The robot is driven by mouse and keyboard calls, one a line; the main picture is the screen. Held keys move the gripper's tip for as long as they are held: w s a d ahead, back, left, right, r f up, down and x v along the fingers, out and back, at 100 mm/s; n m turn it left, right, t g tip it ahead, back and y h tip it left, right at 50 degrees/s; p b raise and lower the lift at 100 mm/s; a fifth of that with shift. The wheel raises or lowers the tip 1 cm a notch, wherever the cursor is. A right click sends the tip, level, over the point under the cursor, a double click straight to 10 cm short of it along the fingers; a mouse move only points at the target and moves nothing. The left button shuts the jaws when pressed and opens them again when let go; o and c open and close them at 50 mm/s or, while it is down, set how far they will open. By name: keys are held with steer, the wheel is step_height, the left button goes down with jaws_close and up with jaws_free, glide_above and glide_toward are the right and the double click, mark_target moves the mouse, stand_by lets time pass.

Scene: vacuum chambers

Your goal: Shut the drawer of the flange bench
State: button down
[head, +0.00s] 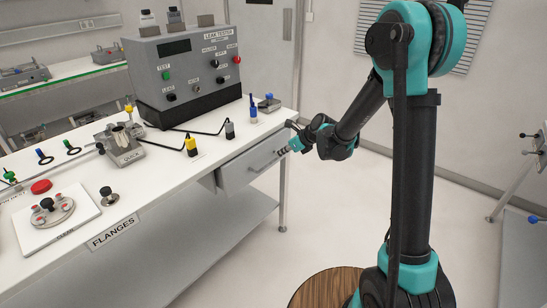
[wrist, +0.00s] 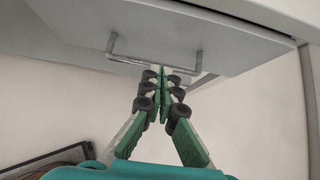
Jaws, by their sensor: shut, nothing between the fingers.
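The flange bench (head: 150,207) has a white top and a FLANGES label on its front edge. Its grey drawer (head: 236,172) is under the top at the right end. It seems to stand out a little, but how far is hard to tell. The drawer front (wrist: 85,22) fills the upper wrist view, with a metal bar handle (wrist: 128,60) across it. My gripper (head: 284,152) is in front of the drawer at handle height. In the wrist view, the shut, empty fingertips (wrist: 163,74) are at the middle of the handle bar; contact cannot be told.
A leak tester (head: 185,75) stands on the bench, with flange parts and coloured fittings around it. A bench leg (head: 283,205) is below the right corner. Floor (head: 325,205) is clear in front of the drawer. Another bench (head: 525,250) is at the far right.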

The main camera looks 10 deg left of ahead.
mark_target(263, 152)
steer(key=x, duration=0.9)
steer(key=shift+w+a+f, duration=0.15)
steer(key=shift+a+f, duration=0.1)
steer(key=shift+f, duration=0.05)
steer(key=a, duration=0.1)
steer(key=w+a, duration=0.2)
steer(key=a, duration=0.1)
steer(key=shift+w, duration=0.1)
steer(key=shift+w+a+r, duration=0.1)
steer(key=shift+w, duration=0.05)
